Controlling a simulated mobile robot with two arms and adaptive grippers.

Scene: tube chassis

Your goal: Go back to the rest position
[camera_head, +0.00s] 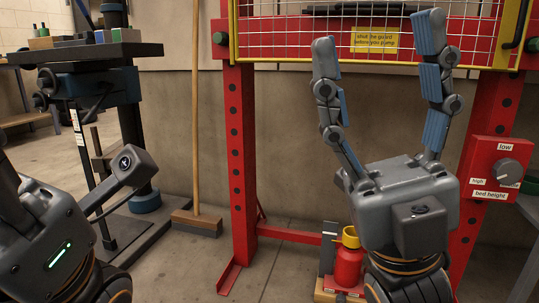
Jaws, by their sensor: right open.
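My right gripper (383,85) is at the right of the head view, fingers pointing up and spread wide apart, with nothing between them. It is in front of a red press frame (238,150), and its fingertips overlap the wire guard in the picture. My left arm (55,235) comes in at the lower left. Its fingers do not show clearly, so I cannot tell how its gripper stands.
The press has a yellow-framed wire guard (290,40) with a yellow sign (375,40) and a red bed height box (497,170) with a knob. A red bottle jack (348,265) stands low down. A broom (195,120) leans on the wall beside a drill press (130,110).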

